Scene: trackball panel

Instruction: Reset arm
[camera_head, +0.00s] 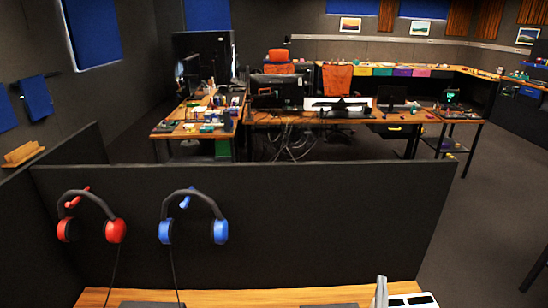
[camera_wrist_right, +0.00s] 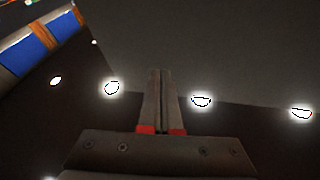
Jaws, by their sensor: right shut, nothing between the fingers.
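My right gripper (camera_head: 381,287) shows at the bottom edge of the head view, right of centre, as an upright light grey piece in front of the desk and black partition. Most of it is below the frame. In the right wrist view, its two grey fingers (camera_wrist_right: 161,74) with red bases are together and empty. They point up toward a dark ceiling with several bright round lights. My left gripper is in neither view.
A wooden desk (camera_head: 235,297) lies along the bottom edge, before a black partition (camera_head: 300,225). Red headphones (camera_head: 88,217) and blue headphones (camera_head: 193,217) hang on the partition. Cluttered desks with monitors stand beyond it. Open floor (camera_head: 490,215) lies to the right.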

